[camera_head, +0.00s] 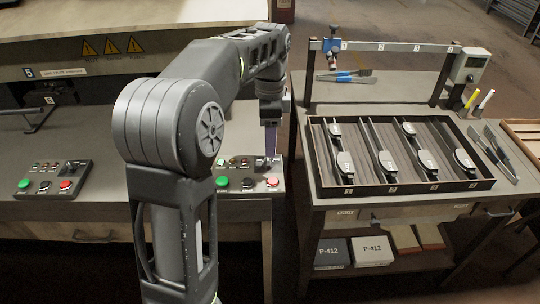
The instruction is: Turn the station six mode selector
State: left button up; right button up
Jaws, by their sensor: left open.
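The control panel (235,190) under my left gripper sits at the right end of the grey bench. It has a green button (222,181), a black knob or button (248,183) and a red button (272,182) along its front, with small lights behind. My left gripper (268,161) points down over the panel's back right part, open. It hides what is there, so I cannot tell which selector lies beneath or whether the fingers touch it. No station six label shows. My right gripper is out of view.
A similar panel (53,180) sits at left on the bench, near a sign numbered 5 (30,73). My left arm covers the middle.

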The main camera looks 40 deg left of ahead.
aim_at(270, 161)
pick_arm(q)
notch_tip(270, 161, down, 7)
jog(key=shift+r, duration=0.2)
grip_shut()
dwell(0.7)
